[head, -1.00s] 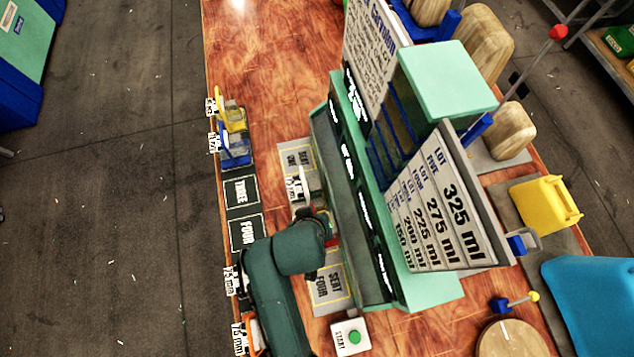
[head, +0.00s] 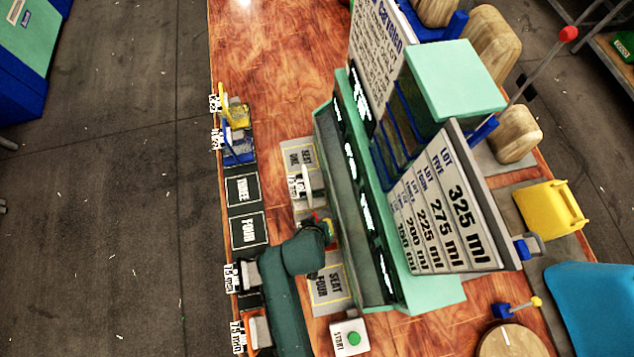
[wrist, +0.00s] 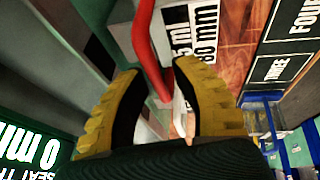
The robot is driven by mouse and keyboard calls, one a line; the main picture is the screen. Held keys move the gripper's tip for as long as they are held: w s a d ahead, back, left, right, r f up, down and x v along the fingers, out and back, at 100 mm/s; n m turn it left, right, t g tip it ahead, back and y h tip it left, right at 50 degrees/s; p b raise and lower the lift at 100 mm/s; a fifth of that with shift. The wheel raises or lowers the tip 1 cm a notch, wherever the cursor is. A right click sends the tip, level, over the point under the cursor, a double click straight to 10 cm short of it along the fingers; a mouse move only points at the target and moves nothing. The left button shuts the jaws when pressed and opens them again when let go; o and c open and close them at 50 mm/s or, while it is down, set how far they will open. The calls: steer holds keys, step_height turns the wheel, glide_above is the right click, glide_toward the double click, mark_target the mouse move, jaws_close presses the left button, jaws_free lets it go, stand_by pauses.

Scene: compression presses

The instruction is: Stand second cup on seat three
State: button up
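My gripper (head: 328,228) is low over the grey seat strip, between the seat one and seat four plates, close to the green press. In the wrist view its yellow ribbed fingers (wrist: 160,72) stand apart, with a red bar (wrist: 146,35) running between them. I cannot tell whether they grip it. A bit of red (head: 312,217) also shows at the fingertips in the head view. The seat three marking is hidden under my arm. A white-handled cup (head: 307,190) with a label stands just beyond, near seat one. A blue cup holder (head: 238,152) stands at the left table edge.
A yellow holder (head: 236,112) stands behind the blue one. The slots marked three (head: 242,189) and four (head: 249,231) are empty. Grey and orange items (head: 258,330) sit nearer. The green press (head: 352,200) closes off the right side. A start button box (head: 350,338) stands in front.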

steer(key=shift+r, duration=0.25)
steer(key=p+v, duration=0.1)
steer(key=v, duration=1.1)
steer(key=w+d+r+m+t, duration=0.1)
steer(key=w+r+t, duration=0.25)
steer(key=r, duration=0.35)
steer(key=w+r+t+y, duration=0.1)
steer(key=w+r+t, duration=0.1)
steer(key=w+r, duration=0.4)
steer(key=w+d+r+m+t, duration=0.1)
steer(key=w+r+t, duration=0.2)
steer(key=r, duration=0.5)
steer(key=s+d+r+t, duration=0.1)
steer(key=d+r+t, duration=0.1)
steer(key=r, duration=0.7)
steer(key=s+d+r+t, duration=0.1)
steer(key=r+t, duration=0.3)
steer(key=r, duration=0.5)
steer(key=s+d+r+m+t, duration=0.1)
steer(key=d+r+t, duration=0.1)
steer(key=r, duration=0.6)
steer(key=shift+s+d+r+t, duration=0.3)
steer(key=shift+r+t, duration=0.1)
steer(key=shift+t, duration=0.15)
